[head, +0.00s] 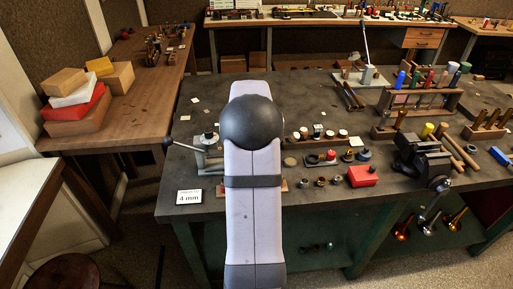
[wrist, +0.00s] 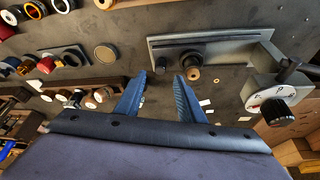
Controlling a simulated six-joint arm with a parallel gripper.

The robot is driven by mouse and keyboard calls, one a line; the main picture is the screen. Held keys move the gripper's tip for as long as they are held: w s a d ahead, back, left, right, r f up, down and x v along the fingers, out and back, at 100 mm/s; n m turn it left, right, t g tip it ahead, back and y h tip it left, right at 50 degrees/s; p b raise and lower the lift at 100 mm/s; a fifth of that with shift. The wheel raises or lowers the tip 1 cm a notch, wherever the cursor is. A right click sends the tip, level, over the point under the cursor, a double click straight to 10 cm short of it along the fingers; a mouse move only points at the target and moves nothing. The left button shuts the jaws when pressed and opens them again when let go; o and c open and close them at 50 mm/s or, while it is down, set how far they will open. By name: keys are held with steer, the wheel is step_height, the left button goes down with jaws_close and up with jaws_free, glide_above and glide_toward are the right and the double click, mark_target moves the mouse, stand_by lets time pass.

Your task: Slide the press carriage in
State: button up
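In the wrist view my gripper (wrist: 160,82) has two blue fingers spread apart with nothing between them. Beyond the fingertips lies a grey press-like device with a long flat base (wrist: 225,41). A dark round knob with a tan ringed end (wrist: 193,72) stands on it, close to the right fingertip; I cannot tell if they touch. At its right end is a grey block with a white dial and black knob (wrist: 275,111). In the head view the press (head: 207,158), with a ball-ended lever, shows left of my arm. My arm hides my gripper there. I cannot tell which part is the carriage.
A "4 mm" card (head: 189,197) lies at the bench's front left. Right of my arm are small parts, a red box (head: 362,176) and a dark vise (head: 422,158). Boxes (head: 75,105) are stacked on the left wooden table. The bench's back left is mostly clear.

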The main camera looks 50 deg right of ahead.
steer(key=shift+p+x, duration=0.7)
steer(key=shift+x, duration=1.75)
